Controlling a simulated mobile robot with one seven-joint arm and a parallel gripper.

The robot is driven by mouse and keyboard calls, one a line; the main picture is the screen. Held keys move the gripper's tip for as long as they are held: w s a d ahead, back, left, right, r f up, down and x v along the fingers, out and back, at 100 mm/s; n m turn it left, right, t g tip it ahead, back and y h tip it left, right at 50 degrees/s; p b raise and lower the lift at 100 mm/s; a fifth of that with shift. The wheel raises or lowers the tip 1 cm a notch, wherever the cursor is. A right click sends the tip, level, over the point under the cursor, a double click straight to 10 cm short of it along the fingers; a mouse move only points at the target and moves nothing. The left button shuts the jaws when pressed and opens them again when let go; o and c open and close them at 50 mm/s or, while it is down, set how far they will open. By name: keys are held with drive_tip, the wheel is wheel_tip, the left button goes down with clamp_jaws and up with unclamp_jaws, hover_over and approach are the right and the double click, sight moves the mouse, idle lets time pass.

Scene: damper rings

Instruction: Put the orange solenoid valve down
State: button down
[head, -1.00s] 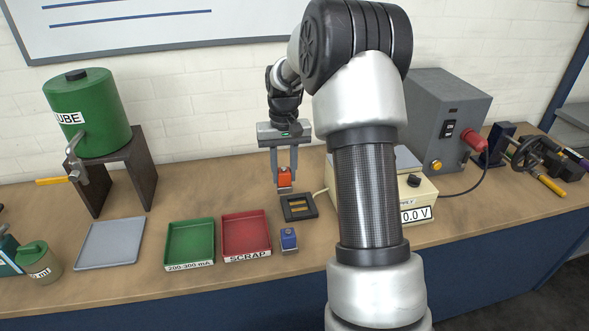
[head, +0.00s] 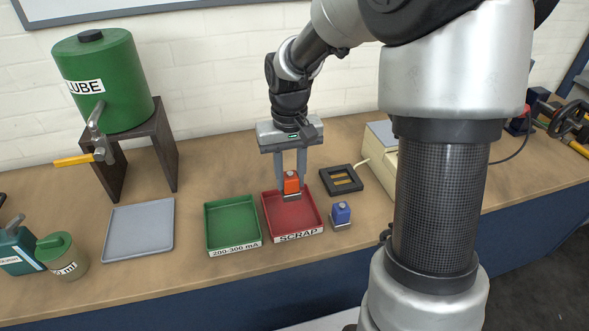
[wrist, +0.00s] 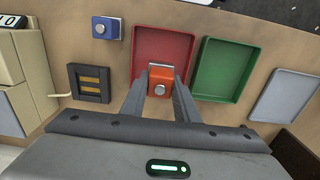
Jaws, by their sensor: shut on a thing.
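My gripper (head: 291,185) is shut on the orange solenoid valve (head: 291,181), holding it upright between its two fingers. The valve also shows between the fingertips in the wrist view (wrist: 160,82). In the head view it appears over the red tray labelled SCRAP (head: 311,222), towards its back edge. In the wrist view the red tray (wrist: 165,42) lies beyond the valve. I cannot tell whether the valve touches the tray floor. The tray looks empty otherwise.
A green tray labelled 200-300 mA (head: 232,226) stands left of the red one, and a grey tray (head: 139,232) farther left. A blue valve (head: 341,214) stands right of the red tray. A dark square fixture (head: 341,180) lies behind it. A green lube tank (head: 103,85) stands at back left.

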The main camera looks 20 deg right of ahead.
sight(290, 193)
idle(0.4)
drive_tip(key=shift+f+b, duration=1.6)
drive_tip(key=shift+f, duration=0.9)
drive_tip(key=shift+f, duration=0.15)
drive_tip(key=shift+f+b, duration=0.5)
drive_tip(key=shift+f, duration=0.1)
drive_tip(key=shift+f, duration=0.3)
drive_tip(key=c, duration=1.3)
unclamp_jaws()
wheel_tip(290, 193, up, 18)
drive_tip(key=p, duration=0.3)
drive_tip(key=shift+f, duration=0.25)
